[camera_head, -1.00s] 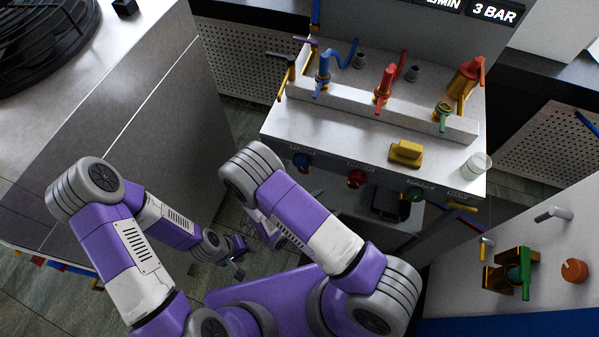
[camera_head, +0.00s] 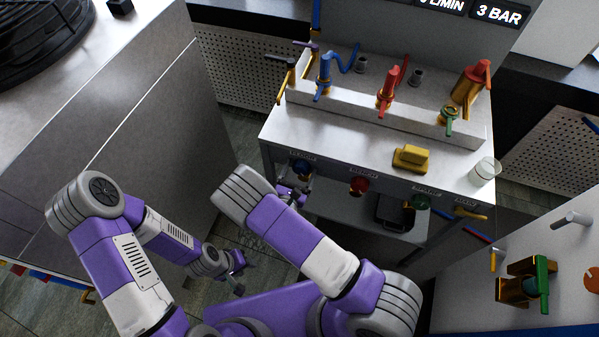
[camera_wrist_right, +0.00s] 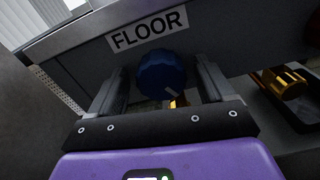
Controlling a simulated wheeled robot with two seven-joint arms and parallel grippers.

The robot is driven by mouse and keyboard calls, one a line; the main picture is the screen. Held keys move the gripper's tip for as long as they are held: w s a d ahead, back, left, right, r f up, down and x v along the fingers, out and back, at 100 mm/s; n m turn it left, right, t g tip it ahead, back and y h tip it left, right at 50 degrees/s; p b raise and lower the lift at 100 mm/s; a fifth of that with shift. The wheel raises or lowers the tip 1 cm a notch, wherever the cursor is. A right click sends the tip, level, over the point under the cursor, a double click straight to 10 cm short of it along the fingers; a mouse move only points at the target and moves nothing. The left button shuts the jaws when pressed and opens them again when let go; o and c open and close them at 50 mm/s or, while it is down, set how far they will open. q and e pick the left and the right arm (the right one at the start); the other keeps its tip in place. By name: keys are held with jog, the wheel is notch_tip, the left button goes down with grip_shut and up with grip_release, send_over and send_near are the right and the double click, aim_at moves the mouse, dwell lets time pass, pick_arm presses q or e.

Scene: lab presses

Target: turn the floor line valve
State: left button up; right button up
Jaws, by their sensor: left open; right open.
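The floor line valve is a round blue knob under a "FLOOR" label (camera_wrist_right: 149,28) on the front of the bench. In the right wrist view the blue knob (camera_wrist_right: 161,75) sits between the open fingers of my right gripper (camera_wrist_right: 160,85). I cannot tell whether the fingers touch it. In the head view the blue knob (camera_head: 302,168) shows at the left of the bench front, with my right gripper (camera_head: 292,190) right beside it, partly hidden by my arm. My left gripper (camera_head: 238,275) is open and empty, low over the floor at the left.
A red knob (camera_head: 358,186) and a green knob (camera_head: 420,201) sit further right on the bench front. A yellow block (camera_head: 410,158) and a clear cup (camera_head: 485,171) stand on the bench top. A dark cabinet (camera_head: 150,120) stands at the left.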

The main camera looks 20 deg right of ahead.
jog(key=c, duration=1)
jog(key=shift+c, duration=0.2)
jog(key=shift+n, duration=0.4)
jog(key=n+p, duration=0.2)
jog(key=n, duration=0.1)
jog(key=shift+r+n, duration=0.1)
jog(key=shift+n, duration=0.2)
jog(key=n+p, duration=0.1)
jog(key=n, duration=0.2)
jog(key=shift+a+p, duration=0.1)
jog(key=shift+p, duration=0.3)
jog(key=shift+w+n+p, duration=0.1)
jog(key=shift+n+p, duration=0.25)
jog(key=shift+n, duration=0.85)
